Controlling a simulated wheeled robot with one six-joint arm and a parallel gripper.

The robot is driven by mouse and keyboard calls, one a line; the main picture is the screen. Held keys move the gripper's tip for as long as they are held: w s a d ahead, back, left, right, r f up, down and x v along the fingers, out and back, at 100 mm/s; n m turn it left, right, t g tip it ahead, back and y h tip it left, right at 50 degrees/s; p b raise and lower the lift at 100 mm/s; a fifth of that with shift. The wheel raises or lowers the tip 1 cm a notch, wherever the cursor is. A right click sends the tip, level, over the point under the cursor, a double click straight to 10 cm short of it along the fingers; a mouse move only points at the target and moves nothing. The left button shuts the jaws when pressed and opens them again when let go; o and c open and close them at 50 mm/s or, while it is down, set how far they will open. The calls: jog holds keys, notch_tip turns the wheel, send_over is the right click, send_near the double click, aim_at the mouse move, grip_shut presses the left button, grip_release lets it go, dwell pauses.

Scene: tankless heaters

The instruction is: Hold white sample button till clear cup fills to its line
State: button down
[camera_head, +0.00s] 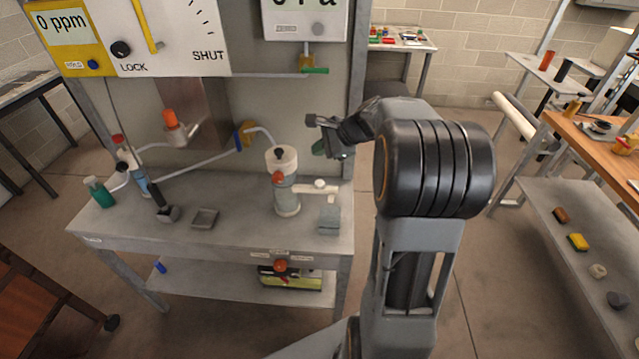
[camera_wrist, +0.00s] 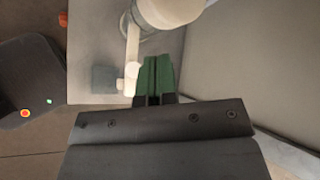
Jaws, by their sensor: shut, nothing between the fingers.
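A white round button (camera_head: 320,184) sits on a pale side arm of the cylindrical filter unit (camera_head: 287,195) on the grey bench. In the wrist view the white button (camera_wrist: 131,70) shows just left of my fingertips. My gripper (camera_head: 319,148) is above the button in the head view, apart from it. Its green fingertips (camera_wrist: 154,75) are together and empty. A grey-blue squarish vessel (camera_head: 329,220) stands below the side arm, and it also shows in the wrist view (camera_wrist: 104,79). I cannot tell whether it is the clear cup, nor see a fill line or water level.
A panel with gauges (camera_head: 150,35) stands behind. A side table (camera_head: 575,230) is at right. The floor between is clear.

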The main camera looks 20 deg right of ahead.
aim_at(320, 184)
jog(key=shift+f+b, duration=3.45)
jog(key=shift+f, duration=0.9)
jog(key=shift+f, duration=0.2)
jog(key=shift+f+b, duration=0.25)
jog(key=shift+b, duration=0.05)
jog(key=shift+f+b, duration=0.4)
jog(key=shift+f, duration=0.1)
dwell(1.1)
jog(key=shift+r, duration=0.15)
dwell(0.6)
jog(key=shift+r+p, duration=0.8)
jog(key=shift+r, duration=0.05)
